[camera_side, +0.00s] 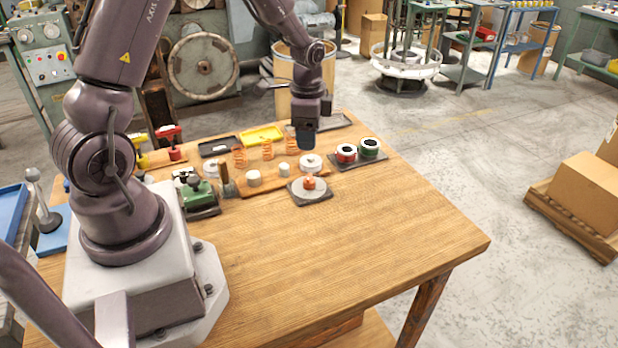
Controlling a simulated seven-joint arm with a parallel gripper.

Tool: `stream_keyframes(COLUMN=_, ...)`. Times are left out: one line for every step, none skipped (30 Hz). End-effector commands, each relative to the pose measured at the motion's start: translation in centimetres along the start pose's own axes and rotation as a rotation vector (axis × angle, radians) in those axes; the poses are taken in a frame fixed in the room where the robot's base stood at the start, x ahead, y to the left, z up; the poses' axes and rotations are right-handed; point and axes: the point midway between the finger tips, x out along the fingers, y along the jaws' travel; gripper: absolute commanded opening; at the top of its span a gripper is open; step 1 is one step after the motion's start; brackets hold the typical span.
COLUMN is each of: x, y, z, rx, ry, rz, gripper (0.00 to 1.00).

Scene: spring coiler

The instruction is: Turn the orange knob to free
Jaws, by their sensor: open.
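The orange knob (309,183) sits on a round light-grey disc (318,194) that lies on a dark square base near the middle of the table. Any pointer or marks on the disc are too small to read. My gripper (305,143) hangs above and behind the knob in the picture, pointing down, and does not touch it. It is open; its fingers are small and dark here. I see nothing held in it.
A wooden strip (262,184) with pale cylinders lies left of the knob. Orange springs (267,148) stand behind, and a green device (199,193) sits further left. The table's front right (400,240) is clear.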

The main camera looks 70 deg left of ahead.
Motion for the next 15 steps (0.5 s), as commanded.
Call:
stream_keyframes(x=0.1, y=0.0, z=0.0, rx=0.028, ry=0.001, rz=-0.003, gripper=0.56)
stream_keyframes(x=0.1, y=0.0, z=0.0, rx=0.040, ry=0.002, rz=-0.004, gripper=0.56)
stream_keyframes(x=0.3, y=0.0, z=0.0, rx=0.052, ry=0.002, rz=-0.003, gripper=0.56)
stream_keyframes(x=0.5, y=0.0, z=0.0, rx=0.057, ry=0.001, rz=-0.002, gripper=0.56)
stream_keyframes(x=0.7, y=0.0, z=0.0, rx=0.059, ry=0.001, rz=-0.002, gripper=0.56)
stream_keyframes(x=1.1, y=0.0, z=0.0, rx=0.059, ry=0.001, rz=-0.002, gripper=0.56)
stream_keyframes(x=1.5, y=0.1, z=0.0, rx=0.059, ry=0.000, rz=-0.001, gripper=0.56)
stream_keyframes(x=2.0, y=0.1, z=0.1, rx=0.058, ry=-0.001, rz=0.001, gripper=0.56)
stream_keyframes(x=2.7, y=0.1, z=0.1, rx=0.058, ry=-0.001, rz=0.000, gripper=0.56)
stream_keyframes(x=3.4, y=0.1, z=0.1, rx=0.058, ry=-0.002, rz=0.002, gripper=0.56)
stream_keyframes(x=4.0, y=0.1, z=0.0, rx=0.058, ry=-0.001, rz=0.001, gripper=0.56)
stream_keyframes(x=4.8, y=0.1, z=0.0, rx=0.058, ry=-0.002, rz=0.002, gripper=0.56)
stream_keyframes(x=5.5, y=0.2, z=0.0, rx=0.058, ry=-0.001, rz=0.002, gripper=0.56)
stream_keyframes(x=6.2, y=0.1, z=0.0, rx=0.058, ry=-0.001, rz=0.002, gripper=0.56)
stream_keyframes(x=7.0, y=0.1, z=0.0, rx=0.058, ry=-0.002, rz=0.002, gripper=0.56)
